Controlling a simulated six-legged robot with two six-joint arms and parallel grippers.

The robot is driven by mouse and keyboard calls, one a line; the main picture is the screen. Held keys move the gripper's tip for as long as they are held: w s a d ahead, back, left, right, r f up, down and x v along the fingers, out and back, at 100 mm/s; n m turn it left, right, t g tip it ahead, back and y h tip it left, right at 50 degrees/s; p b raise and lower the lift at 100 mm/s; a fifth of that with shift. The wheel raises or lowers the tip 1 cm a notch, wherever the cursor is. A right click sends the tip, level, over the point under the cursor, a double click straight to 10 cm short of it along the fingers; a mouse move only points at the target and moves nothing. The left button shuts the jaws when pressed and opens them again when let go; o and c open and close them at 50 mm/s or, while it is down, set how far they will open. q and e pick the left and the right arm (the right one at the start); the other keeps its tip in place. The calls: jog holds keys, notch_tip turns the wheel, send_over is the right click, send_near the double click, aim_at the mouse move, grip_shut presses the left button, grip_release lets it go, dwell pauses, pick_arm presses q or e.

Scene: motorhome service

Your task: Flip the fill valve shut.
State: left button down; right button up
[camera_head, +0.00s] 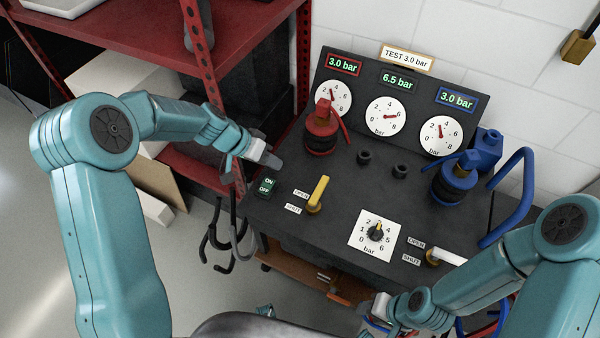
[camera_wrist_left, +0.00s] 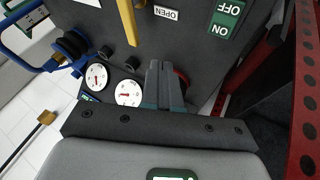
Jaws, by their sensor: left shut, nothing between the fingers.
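Two levers on the dark bench panel have OPEN and SHUT labels; no label shows which is the fill valve. The yellow lever (camera_head: 318,193) stands on a brass base at the panel's left, its tip pointing up and away past the OPEN label. It also shows in the left wrist view (camera_wrist_left: 128,20). The white lever (camera_head: 447,256) at the right points right, partly hidden by my right arm. My left gripper (camera_head: 268,159) is shut and empty, above and left of the yellow lever, apart from it. My right gripper is low in the head view; its fingers are unclear.
An ON/OFF switch (camera_head: 267,186) lies left of the yellow lever. A pressure dial (camera_head: 376,234) is between the levers. Red (camera_head: 321,130) and blue (camera_head: 455,178) fittings stand near the gauge board (camera_head: 385,117). Red shelving (camera_head: 213,90) rises behind my left arm.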

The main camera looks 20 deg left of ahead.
aim_at(319, 192)
pick_arm(q)
jog(key=x, duration=1)
jog(key=d, duration=0.3)
jog(key=shift+s+d+r+p, duration=0.15)
jog(key=shift+s+d+p, duration=0.15)
jog(key=shift+s, duration=0.1)
pick_arm(e)
jog(key=shift+s+d+r, duration=0.1)
jog(key=shift+r, duration=0.15)
jog(key=shift+f, duration=0.15)
